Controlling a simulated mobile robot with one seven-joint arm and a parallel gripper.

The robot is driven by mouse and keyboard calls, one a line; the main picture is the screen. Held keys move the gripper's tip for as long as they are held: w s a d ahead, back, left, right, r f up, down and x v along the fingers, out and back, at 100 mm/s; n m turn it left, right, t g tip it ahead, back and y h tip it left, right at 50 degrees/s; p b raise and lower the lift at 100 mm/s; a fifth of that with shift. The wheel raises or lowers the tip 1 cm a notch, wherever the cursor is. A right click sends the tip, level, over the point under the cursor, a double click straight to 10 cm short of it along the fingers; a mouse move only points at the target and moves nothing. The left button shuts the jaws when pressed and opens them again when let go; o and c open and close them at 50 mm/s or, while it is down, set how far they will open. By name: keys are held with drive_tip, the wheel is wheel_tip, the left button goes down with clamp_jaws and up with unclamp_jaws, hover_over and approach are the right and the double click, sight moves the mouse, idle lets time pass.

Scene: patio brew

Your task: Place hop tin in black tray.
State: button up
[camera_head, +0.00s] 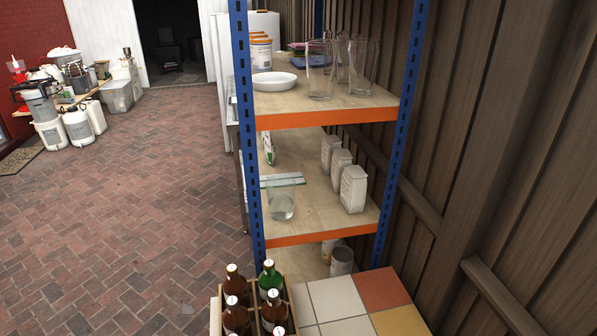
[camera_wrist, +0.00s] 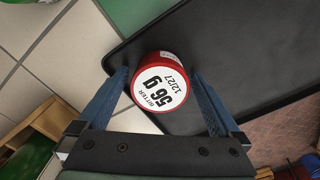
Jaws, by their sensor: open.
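The fingers are open, with a gap visible at each side of the tin. The black tray (camera_wrist: 245,62) spreads behind and to the right of the tin. The tin shows inside the tray's outline, near its left corner. Its underside is hidden, so I cannot tell for sure that it rests on the tray. The head view shows neither tin, tray nor gripper.
A blue-and-orange shelf rack (camera_head: 325,118) rises behind.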

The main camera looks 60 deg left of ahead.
wheel_tip(320, 180, up, 12)
drive_tip(key=shift+p, duration=0.45)
drive_tip(key=w+r+m+t+y, duration=0.3)
drive_tip(key=w+r+m+t, duration=0.45)
drive_tip(key=w+r, duration=1.05)
drive_tip(key=w+d+r+m+t, duration=0.2)
drive_tip(key=w+r+t, duration=0.15)
drive_tip(key=r, duration=0.35)
drive_tip(key=w+d+r+m+t, duration=0.1)
drive_tip(key=w+r+m+t, duration=0.2)
drive_tip(key=r, duration=0.4)
drive_tip(key=d+r+m+t, duration=0.3)
drive_tip(key=d+r+t, duration=0.15)
drive_tip(key=r, duration=0.65)
drive_tip(key=d+r+m+t, duration=0.3)
drive_tip(key=d+r, duration=0.2)
drive_tip(key=r, duration=0.7)
drive_tip(key=s+d+r+m+t+h, duration=0.1)
drive_tip(key=s+d+r+m+t, duration=0.1)
drive_tip(key=s+r, duration=0.3)
drive_tip(key=s+d+r+m+t+h, duration=0.2)
drive_tip(key=s+d+r+m+t, duration=0.1)
drive_tip(key=r, duration=0.4)
drive_tip(key=shift+s+d+r+t, duration=0.2)
drive_tip(key=shift+s+r+t, duration=0.25)
drive_tip(key=shift+s, duration=0.5)
